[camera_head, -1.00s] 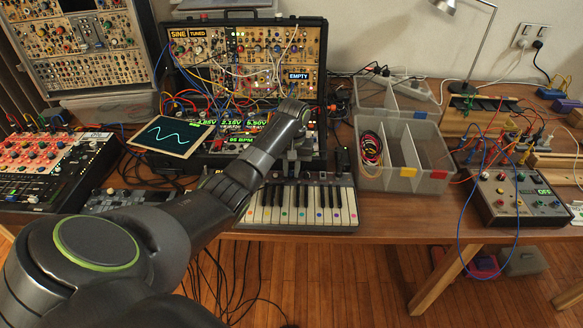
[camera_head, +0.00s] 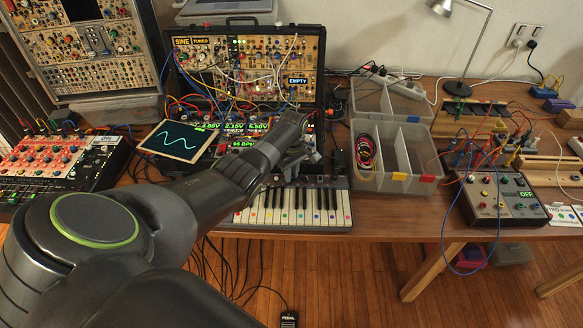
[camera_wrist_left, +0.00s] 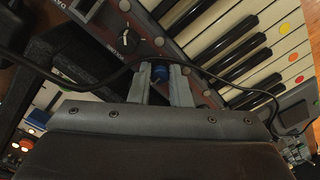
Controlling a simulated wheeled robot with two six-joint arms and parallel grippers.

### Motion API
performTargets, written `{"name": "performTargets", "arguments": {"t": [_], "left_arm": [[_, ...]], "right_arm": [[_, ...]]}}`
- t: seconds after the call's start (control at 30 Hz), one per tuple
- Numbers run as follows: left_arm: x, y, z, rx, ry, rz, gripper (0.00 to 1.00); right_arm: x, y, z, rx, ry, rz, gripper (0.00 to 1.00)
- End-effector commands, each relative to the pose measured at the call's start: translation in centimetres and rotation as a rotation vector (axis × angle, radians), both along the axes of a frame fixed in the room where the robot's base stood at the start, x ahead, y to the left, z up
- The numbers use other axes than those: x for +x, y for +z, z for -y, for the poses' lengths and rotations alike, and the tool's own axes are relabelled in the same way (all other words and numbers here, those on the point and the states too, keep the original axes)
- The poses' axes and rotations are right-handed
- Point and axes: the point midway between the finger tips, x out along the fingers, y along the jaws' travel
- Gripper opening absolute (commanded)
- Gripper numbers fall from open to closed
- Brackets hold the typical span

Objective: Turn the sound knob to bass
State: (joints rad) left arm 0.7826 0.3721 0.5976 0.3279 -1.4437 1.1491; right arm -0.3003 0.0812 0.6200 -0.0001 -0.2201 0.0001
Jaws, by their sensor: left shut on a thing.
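The keyboard (camera_head: 290,207), with coloured dots on its white keys, lies at the table's front edge. My left gripper (camera_head: 302,152) is above the back of the keyboard. In the left wrist view its fingers (camera_wrist_left: 160,76) are shut on a small blue piece (camera_wrist_left: 160,70), beside and apart from the black knob. I cannot tell whether this piece is a knob or a plug. My right gripper is not in view.
A synth case (camera_head: 250,60) with many patch cables stands behind. A screen with a wave (camera_head: 180,140) lies to the left. A grey divided bin (camera_head: 395,178) and a control box (camera_head: 503,198) reading OFF stand right. Black cables cross near my left gripper.

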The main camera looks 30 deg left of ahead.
Motion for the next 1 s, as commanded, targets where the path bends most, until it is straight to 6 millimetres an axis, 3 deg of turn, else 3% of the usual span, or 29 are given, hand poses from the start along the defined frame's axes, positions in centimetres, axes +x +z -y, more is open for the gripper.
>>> {"name": "performTargets", "arguments": {"t": [0.6,1.0], "left_arm": [[0.2,0.3,-0.2,0.003,0.535,0.003,0.00],[0.3,0.2,-0.2,0.003,0.696,0.005,0.00]], "right_arm": [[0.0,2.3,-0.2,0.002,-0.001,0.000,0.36],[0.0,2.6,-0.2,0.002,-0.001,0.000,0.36]]}}
